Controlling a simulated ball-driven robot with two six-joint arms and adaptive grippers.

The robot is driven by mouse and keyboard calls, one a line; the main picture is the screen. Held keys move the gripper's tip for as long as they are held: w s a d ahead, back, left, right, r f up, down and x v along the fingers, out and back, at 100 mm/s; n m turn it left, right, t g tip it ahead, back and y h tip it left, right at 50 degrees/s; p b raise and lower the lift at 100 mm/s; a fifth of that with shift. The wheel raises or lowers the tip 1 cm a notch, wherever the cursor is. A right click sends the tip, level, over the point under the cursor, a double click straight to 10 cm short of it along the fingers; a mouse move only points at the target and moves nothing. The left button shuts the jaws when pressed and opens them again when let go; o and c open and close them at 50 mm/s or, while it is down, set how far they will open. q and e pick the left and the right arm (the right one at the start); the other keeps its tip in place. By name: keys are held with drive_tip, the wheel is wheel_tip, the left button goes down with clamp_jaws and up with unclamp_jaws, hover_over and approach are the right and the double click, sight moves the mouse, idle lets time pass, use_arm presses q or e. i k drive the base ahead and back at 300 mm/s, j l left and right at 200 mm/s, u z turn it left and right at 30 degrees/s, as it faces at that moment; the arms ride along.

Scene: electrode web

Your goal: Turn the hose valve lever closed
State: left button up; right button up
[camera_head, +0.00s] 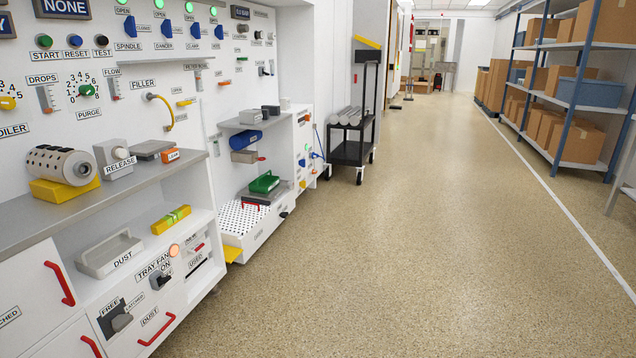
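I cannot pick out for certain a lever labelled as the hose valve. Several blue levers sit in a row high on the white panel under OPEN labels: one over SPINDLE (131,27), one over DANCER (167,28), one over CLAMP (194,31) and one farther right (219,32). A small blue part (317,155) shows on the white cabinet at the far end of the machine, too small to tell what it is. A yellow curved tube or handle (161,111) stands out from the panel. Neither of my grippers is in view.
The white machine's grey shelf (130,185) juts out at left, with red drawer handles (60,284) below. A black cart (351,150) stands beyond the machine. Blue racks (560,100) with boxes line the right. The speckled floor (400,240) between is clear.

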sight(219, 33)
drive_tip(key=i+z, duration=0.15)
drive_tip(key=i, duration=0.95)
drive_tip(key=i+j+z, duration=0.15)
drive_tip(key=i, duration=1)
drive_tip(key=i+u, duration=0.35)
drive_tip(key=i, duration=0.2)
drive_tip(key=i+u, duration=0.35)
drive_tip(key=i, duration=0.2)
drive_tip(key=i+l+u, duration=0.35)
drive_tip(key=i, duration=0.15)
drive_tip(key=i+j+u, duration=0.2)
drive_tip(key=i+u, duration=0.15)
drive_tip(key=i, duration=0.2)
drive_tip(key=i+u, duration=0.35)
drive_tip(key=i, duration=0.2)
